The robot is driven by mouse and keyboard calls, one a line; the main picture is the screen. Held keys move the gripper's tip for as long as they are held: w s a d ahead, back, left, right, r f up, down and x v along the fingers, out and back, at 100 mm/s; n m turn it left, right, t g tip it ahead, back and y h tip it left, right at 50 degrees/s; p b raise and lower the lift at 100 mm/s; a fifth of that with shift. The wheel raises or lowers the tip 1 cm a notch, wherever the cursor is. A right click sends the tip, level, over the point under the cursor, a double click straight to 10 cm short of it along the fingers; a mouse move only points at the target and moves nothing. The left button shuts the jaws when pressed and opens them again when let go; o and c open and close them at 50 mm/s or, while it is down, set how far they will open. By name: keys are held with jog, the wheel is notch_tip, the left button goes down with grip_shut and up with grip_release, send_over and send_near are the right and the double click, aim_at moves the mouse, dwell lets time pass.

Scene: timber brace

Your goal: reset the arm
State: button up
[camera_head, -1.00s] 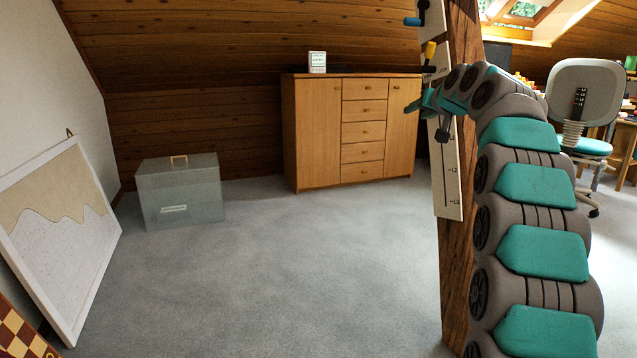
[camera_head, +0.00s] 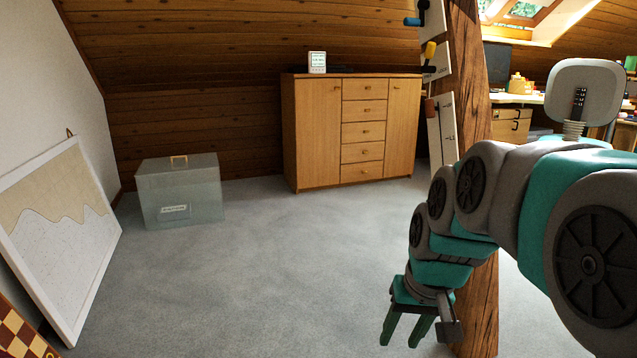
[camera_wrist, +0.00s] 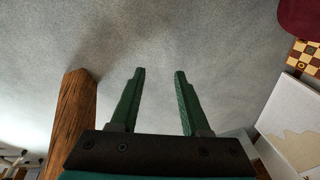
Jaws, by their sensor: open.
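My arm bends down from the right of the head view, in front of a timber post (camera_head: 477,300). My gripper (camera_head: 401,344) hangs at its end, pointing down toward the grey carpet, left of the post's lower part. In the wrist view, my gripper (camera_wrist: 160,75) has its two green fingers apart with only carpet between them. The post (camera_wrist: 72,120) stands to the left of the fingers there.
A cabinet (camera_head: 362,130) stands at the back, a translucent box (camera_head: 180,192) and framed picture (camera_head: 62,235) at left. An office chair (camera_head: 585,90) is behind my arm. The middle carpet is clear.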

jog(key=s+d+f+g+h, duration=0.15)
jog(key=s+f, duration=0.35)
jog(key=s, duration=0.6)
jog(key=s+f+g, duration=0.3)
jog(key=s+f, duration=0.1)
jog(key=s, duration=0.7)
jog(key=s+p+v, duration=0.2)
jog(key=p+v, duration=1.2)
jog(key=p, duration=0.1)
jog(key=shift+s+r+n, duration=0.3)
jog(key=shift+s+r, duration=0.05)
jog(key=shift+d+t, duration=0.1)
jog(key=shift+t, duration=0.15)
